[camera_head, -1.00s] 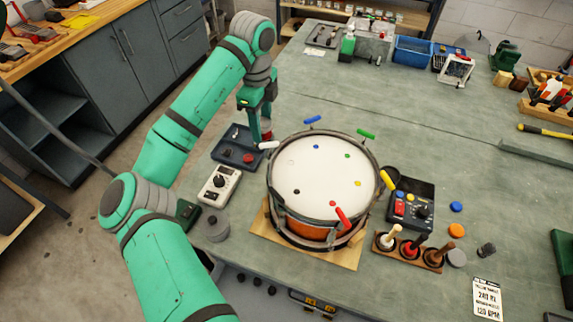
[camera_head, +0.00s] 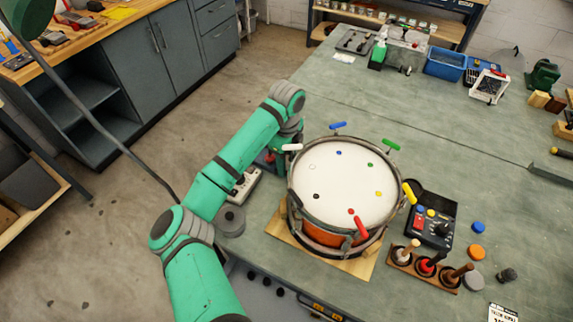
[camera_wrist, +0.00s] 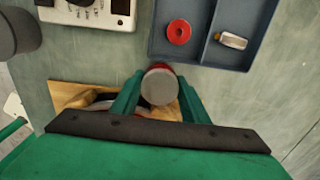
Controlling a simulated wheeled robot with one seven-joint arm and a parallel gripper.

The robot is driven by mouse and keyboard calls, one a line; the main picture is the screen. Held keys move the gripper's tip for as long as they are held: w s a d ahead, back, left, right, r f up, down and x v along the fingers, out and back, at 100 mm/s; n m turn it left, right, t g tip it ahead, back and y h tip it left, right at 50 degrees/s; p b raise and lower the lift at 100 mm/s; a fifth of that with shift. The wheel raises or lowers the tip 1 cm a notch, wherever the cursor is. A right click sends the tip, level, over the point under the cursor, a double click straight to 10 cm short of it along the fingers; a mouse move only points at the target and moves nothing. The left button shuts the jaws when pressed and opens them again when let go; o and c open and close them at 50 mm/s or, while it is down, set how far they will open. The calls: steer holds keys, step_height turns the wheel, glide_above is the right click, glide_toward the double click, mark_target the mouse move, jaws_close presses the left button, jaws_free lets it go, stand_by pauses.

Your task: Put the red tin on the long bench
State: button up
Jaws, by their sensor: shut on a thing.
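The red tin (camera_wrist: 160,70) is between the fingers of my gripper (camera_wrist: 160,92) in the wrist view. Its round grey end faces the camera, and a little red side shows above. My gripper is shut on it, close to the drum's wooden base and a blue-grey tray. In the head view my arm hides the fingers and the tin, at the left of the drum. The drum bench (camera_head: 420,110) has a long grey-green top. A wood-topped bench (camera_head: 20,75) stands at upper left. I cannot tell which one is the long bench.
The drum (camera_head: 335,185), with coloured pegs around its rim, stands right beside my gripper. The tray (camera_wrist: 195,53) holds a red ring and a small bottle. A control box (camera_head: 430,215) and a mallet rack (camera_head: 425,268) stand right of the drum. Bare floor separates the benches.

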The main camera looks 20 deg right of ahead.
steer(key=shift+f, duration=0.75)
steer(key=shift+f, duration=0.15)
steer(key=o, duration=1.1)
step_height(320, 180, up, 12)
steer(key=shift+r, duration=0.15)
